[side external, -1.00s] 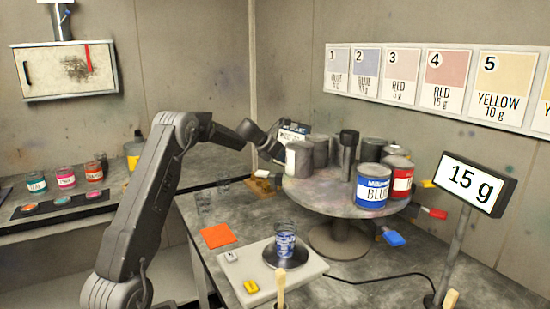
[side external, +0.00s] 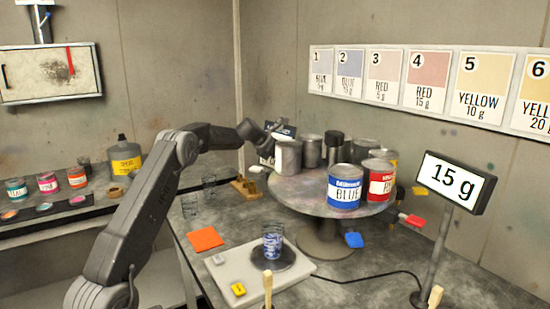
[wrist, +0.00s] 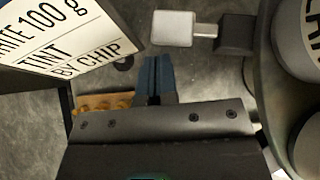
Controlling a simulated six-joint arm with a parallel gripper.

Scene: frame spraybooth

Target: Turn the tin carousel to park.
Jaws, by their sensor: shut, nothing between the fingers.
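The tin carousel (side external: 290,193) is a round grey turntable on a pedestal with a dark centre post. A blue-labelled tin (side external: 345,187) and a red-labelled tin (side external: 381,182) stand at its front and right; grey tins stand behind. Its dark rim (wrist: 262,95) curves along the right of the wrist view. My gripper (wrist: 153,72) is shut and empty, outside that rim. In the side view it is partly hidden at the carousel's left. A pale tab (wrist: 172,28) on a metal rod and dark block sits ahead and right of my fingertips, apart from them in the picture.
A white-and-black card (wrist: 75,35) stands close at the upper left of the wrist view. A wooden holder (side external: 246,188) sits below my gripper. Blue (side external: 354,240) and red (side external: 414,220) tabs surround the carousel. A scale (side external: 262,265) with a cup stands in front.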

